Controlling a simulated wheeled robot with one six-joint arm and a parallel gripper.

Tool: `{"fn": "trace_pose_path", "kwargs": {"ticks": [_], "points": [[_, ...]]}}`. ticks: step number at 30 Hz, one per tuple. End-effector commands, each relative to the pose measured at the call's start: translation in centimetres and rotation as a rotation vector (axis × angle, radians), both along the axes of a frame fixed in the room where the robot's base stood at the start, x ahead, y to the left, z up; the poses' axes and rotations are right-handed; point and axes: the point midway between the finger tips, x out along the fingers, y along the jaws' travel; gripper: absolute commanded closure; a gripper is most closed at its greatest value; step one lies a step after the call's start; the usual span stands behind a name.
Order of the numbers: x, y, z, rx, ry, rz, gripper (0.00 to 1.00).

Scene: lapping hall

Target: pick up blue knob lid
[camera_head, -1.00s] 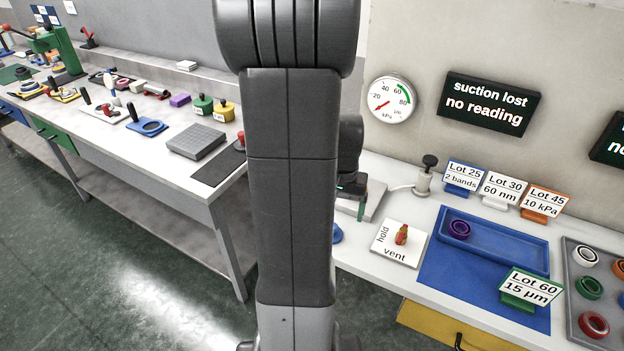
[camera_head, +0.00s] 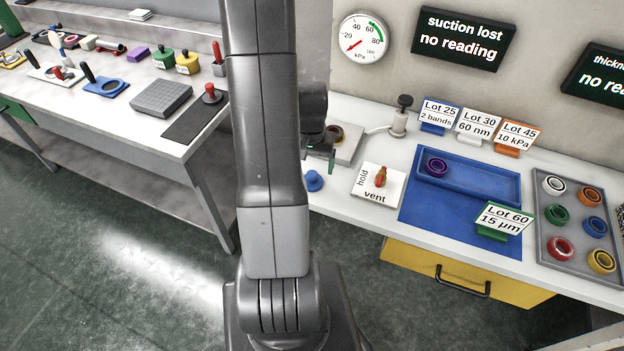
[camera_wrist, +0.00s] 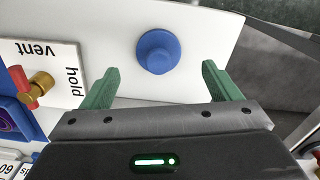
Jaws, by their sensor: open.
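The blue knob lid (camera_head: 313,181) sits on the white bench top near its front left edge, left of the hold/vent plate. In the wrist view the blue lid (camera_wrist: 158,51) is round with a raised knob, upright on the white surface. My gripper (camera_wrist: 158,85) is open, with its two green fingers spread on either side of the lid's line. The lid lies beyond the fingertips, apart from them and not between them. In the head view my gripper (camera_head: 325,155) is partly hidden behind my arm, just above the lid.
The hold/vent plate (camera_head: 364,194) with its red and brass valve stands right of the lid. A blue mat (camera_head: 420,222), a blue tray (camera_head: 490,190) and a grey tray of rings (camera_head: 575,190) lie further right. The bench edge is close to the lid.

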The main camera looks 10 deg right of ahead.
Motion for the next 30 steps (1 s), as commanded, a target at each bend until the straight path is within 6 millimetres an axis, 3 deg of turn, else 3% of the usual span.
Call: {"fn": "trace_pose_path", "kwargs": {"ticks": [12, 23, 26, 30], "points": [[-0.2, -0.2, -4.2, 0.000, 0.003, 0.000, 0.17], [-0.1, -0.2, -5.0, 0.000, 0.000, 0.000, 0.17], [-0.1, -0.2, -5.0, 0.000, 0.000, 0.000, 0.30], [-0.1, -0.2, -5.0, 0.000, 0.000, 0.000, 0.58]]}}
